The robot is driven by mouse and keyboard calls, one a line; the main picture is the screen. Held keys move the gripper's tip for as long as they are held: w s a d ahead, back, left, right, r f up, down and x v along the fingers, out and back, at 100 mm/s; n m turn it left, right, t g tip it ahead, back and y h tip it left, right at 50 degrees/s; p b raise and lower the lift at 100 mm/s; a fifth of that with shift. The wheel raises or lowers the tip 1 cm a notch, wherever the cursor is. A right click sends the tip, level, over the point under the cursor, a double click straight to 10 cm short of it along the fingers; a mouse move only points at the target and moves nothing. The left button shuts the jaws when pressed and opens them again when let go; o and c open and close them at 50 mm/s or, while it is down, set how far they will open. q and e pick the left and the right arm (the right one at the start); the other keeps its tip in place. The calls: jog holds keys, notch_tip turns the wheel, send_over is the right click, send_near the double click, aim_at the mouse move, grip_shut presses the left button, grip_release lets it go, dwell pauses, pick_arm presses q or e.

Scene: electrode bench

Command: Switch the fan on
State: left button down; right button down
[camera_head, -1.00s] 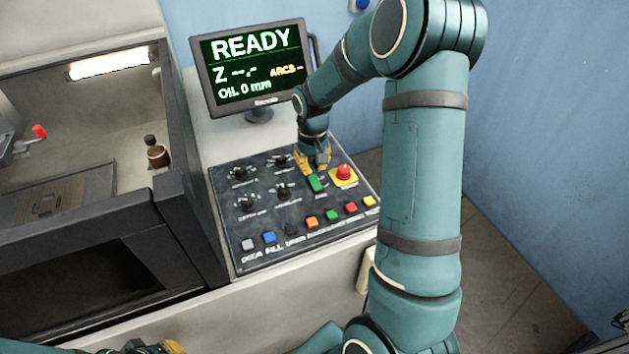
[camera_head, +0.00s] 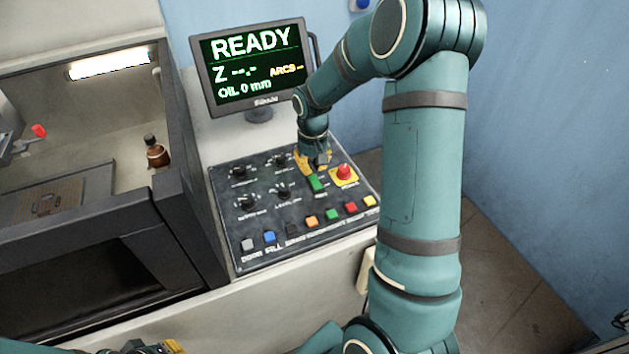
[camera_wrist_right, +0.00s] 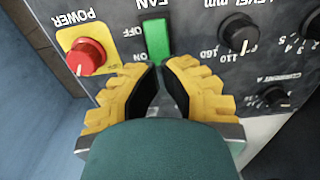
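The fan switch is a green rocker (camera_wrist_right: 157,40) on the dark control panel, under the FAN label with OFF and ON beside it. It also shows in the head view (camera_head: 316,183). My right gripper (camera_wrist_right: 158,68) has its yellow fingers drawn together, tips meeting at the ON end of the rocker; I cannot tell whether they touch it. Nothing shows between the fingers. In the head view the right gripper (camera_head: 314,168) is just behind the switch. My left gripper (camera_head: 168,347) shows only partly at the bottom edge; its fingertips are hidden.
A red power knob (camera_wrist_right: 86,57) on a yellow plate sits close beside the switch. Several black dials (camera_head: 245,202) and a row of coloured buttons (camera_head: 312,221) share the panel. A monitor (camera_head: 250,70) reading READY stands behind. A brown bottle (camera_head: 157,154) is in the left cabinet.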

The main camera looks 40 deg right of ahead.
aim_at(313, 177)
jog(key=shift+f+b, duration=1.05)
jog(key=shift+f, duration=0.55)
dwell(0.7)
jog(key=shift+r+p, duration=2.55)
jog(key=shift+r, duration=1)
